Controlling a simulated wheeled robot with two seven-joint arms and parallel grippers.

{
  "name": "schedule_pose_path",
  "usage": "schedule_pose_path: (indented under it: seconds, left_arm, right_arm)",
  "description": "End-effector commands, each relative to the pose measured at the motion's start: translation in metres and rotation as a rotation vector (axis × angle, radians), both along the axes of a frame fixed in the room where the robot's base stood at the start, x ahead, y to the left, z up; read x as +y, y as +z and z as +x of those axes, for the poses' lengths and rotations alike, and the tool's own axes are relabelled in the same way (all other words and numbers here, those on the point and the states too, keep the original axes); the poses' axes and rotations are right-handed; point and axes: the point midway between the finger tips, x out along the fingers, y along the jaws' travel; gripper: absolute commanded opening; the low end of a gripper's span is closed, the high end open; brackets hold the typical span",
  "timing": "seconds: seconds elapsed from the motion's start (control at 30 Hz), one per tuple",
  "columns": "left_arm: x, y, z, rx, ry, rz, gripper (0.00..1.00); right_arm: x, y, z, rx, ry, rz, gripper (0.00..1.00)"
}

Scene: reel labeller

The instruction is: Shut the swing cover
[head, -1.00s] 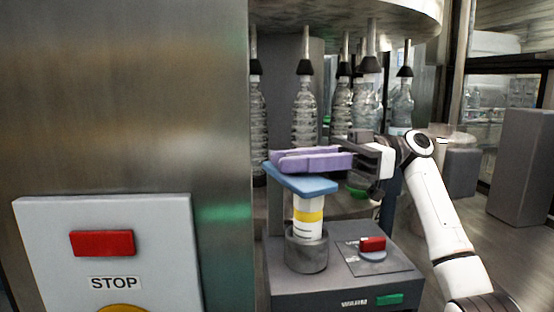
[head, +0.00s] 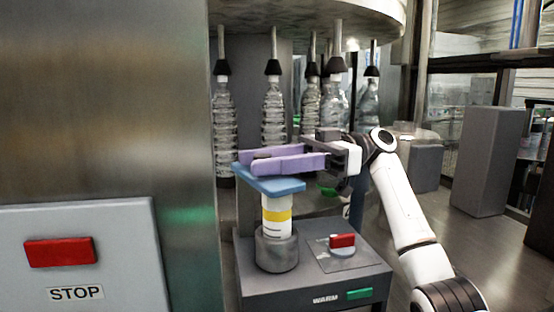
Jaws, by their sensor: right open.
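A flat blue plate (head: 280,187), which looks like the swing cover, lies over the top of a white cylinder with a yellow band (head: 277,212). The cylinder stands in a grey round cup (head: 277,252) on the dark grey machine (head: 262,292). My right gripper (head: 250,160) reaches in from the right, its two purple fingers open just above the plate. The fingers hide part of the plate's top, and I cannot tell whether they touch it. The plate's hinge cannot be made out. My left gripper is not in view.
A red switch (head: 342,241) and a green button (head: 359,293) are on the machine. Clear bottles (head: 273,115) hang close behind my gripper. A steel wall (head: 105,100) with a STOP panel (head: 130,245) fills the left. Floor is open at right.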

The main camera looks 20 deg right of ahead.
Motion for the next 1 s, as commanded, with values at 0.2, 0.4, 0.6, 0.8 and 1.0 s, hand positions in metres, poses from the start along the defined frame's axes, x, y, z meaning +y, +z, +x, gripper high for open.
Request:
schedule_pose_path:
  seconds: [0.2, 0.4, 0.6, 0.8, 1.0]
  left_arm:
    - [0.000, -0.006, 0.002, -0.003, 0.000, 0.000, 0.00]
    - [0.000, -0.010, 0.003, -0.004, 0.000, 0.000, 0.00]
    - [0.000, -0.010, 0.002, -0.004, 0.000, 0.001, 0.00]
    - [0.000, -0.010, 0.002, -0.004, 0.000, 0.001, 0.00]
    - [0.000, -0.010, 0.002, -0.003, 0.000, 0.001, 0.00]
  right_arm:
    - [-0.036, 0.000, 0.001, 0.000, -0.005, 0.002, 0.42]
    - [-0.076, 0.001, 0.001, 0.000, -0.002, 0.003, 0.42]
    - [-0.096, 0.001, 0.001, 0.000, -0.002, 0.001, 0.42]
    - [-0.100, 0.001, 0.000, -0.002, 0.001, 0.000, 0.42]
    - [-0.100, 0.000, 0.000, -0.001, 0.000, 0.000, 0.42]
